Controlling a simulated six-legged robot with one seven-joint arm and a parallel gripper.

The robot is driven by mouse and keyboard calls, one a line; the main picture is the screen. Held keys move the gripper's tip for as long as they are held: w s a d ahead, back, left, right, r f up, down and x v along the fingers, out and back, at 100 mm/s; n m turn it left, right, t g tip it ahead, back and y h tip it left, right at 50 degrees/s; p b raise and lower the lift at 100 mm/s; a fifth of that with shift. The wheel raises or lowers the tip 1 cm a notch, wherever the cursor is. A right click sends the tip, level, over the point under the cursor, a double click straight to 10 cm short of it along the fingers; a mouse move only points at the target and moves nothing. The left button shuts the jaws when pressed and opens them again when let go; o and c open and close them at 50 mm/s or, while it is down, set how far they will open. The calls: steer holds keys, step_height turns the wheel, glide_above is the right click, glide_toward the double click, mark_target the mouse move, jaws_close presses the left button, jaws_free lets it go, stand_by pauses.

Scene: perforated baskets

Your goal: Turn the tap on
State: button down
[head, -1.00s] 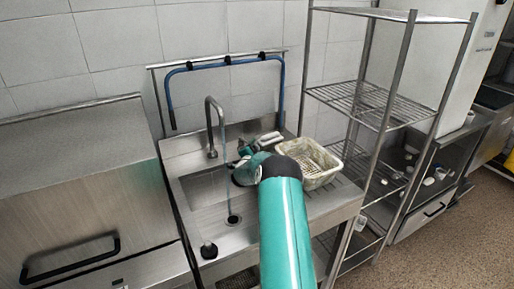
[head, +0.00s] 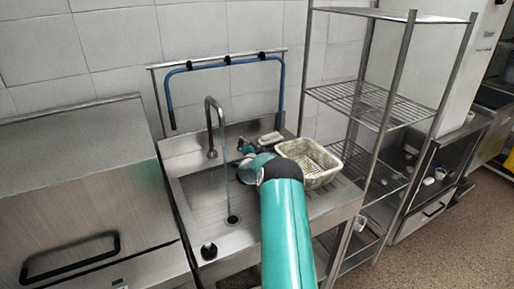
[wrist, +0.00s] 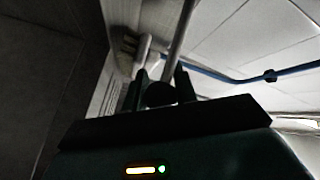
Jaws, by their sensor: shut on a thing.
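The tap (head: 208,125) is a grey gooseneck at the back of the steel sink (head: 190,190). A thin bluish stream (head: 227,180) runs from its spout to the drain (head: 232,219). My gripper (head: 245,148) is low, right of the tap's base, partly hidden by my teal arm. In the wrist view, my gripper (wrist: 161,75) has its two dark fingers on either side of a dark rounded piece, which looks like the tap handle (wrist: 160,94). The tap's pipe (wrist: 182,30) rises just beyond the fingers. The contact is too dark to see clearly.
A perforated basket (head: 318,178) stands on the drainboard right of my arm. A black knob-like piece (head: 209,251) is at the sink's front. A blue hose (head: 225,63) hangs on the wall rail. A wire shelf (head: 375,105) stands to the right.

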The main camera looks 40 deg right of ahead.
steer(key=shift+d+n+t+y, duration=0.3)
steer(key=shift+d+n+t, duration=0.1)
steer(key=shift+t, duration=0.1)
steer(key=c, duration=1.1)
jaws_free()
steer(key=shift+a, duration=0.1)
steer(key=v, duration=1.3)
steer(key=shift+s+a, duration=0.2)
steer(key=shift+a, duration=0.05)
steer(key=shift+c, duration=0.2)
